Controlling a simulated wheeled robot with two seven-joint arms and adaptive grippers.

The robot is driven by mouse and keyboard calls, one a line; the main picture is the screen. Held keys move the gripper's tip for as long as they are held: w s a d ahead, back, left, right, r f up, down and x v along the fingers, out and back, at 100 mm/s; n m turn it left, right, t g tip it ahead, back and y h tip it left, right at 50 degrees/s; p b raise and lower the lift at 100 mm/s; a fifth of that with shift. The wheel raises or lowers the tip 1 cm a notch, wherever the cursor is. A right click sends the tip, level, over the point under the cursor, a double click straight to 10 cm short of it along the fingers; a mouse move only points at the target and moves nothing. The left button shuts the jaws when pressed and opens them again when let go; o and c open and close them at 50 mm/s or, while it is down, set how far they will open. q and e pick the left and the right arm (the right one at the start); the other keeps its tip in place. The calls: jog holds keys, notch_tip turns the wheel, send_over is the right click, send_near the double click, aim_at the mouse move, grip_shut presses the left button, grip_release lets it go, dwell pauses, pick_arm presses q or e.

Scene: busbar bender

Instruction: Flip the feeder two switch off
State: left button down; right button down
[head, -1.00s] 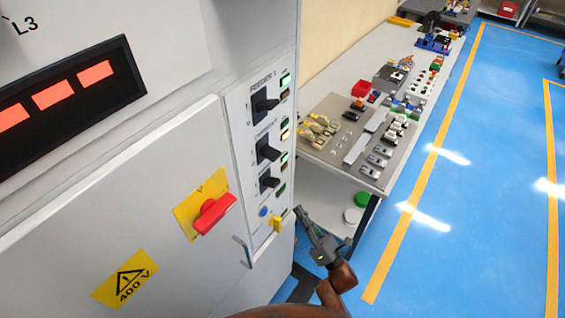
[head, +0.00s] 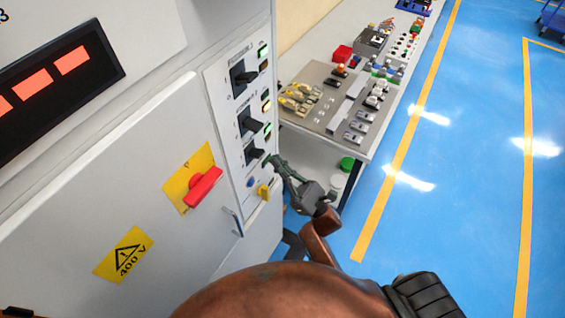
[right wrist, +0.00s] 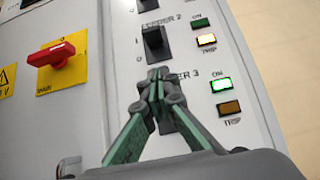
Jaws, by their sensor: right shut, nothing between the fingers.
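My right gripper (head: 270,161) is shut and empty, just below and right of the feeder two switch. In the right wrist view its fingertips (right wrist: 160,76) partly hide the feeder three label and switch. My left gripper is not in view.
The feeder one switch (head: 243,76) is above and the feeder three switch (head: 255,153) below. A red main switch (head: 203,187), a yellow knob (head: 264,192) and a metal door handle (head: 233,222) are nearby. A workbench (head: 360,146) with parts stands behind; blue floor lies to the right.

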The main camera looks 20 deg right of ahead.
aim_at(254, 126)
jog(key=w+a+r+p, duration=0.2)
jog(key=w+r+p, duration=0.1)
jog(key=r, duration=0.5)
jog(key=shift+w+a+r, duration=0.2)
jog(key=shift+a, duration=0.1)
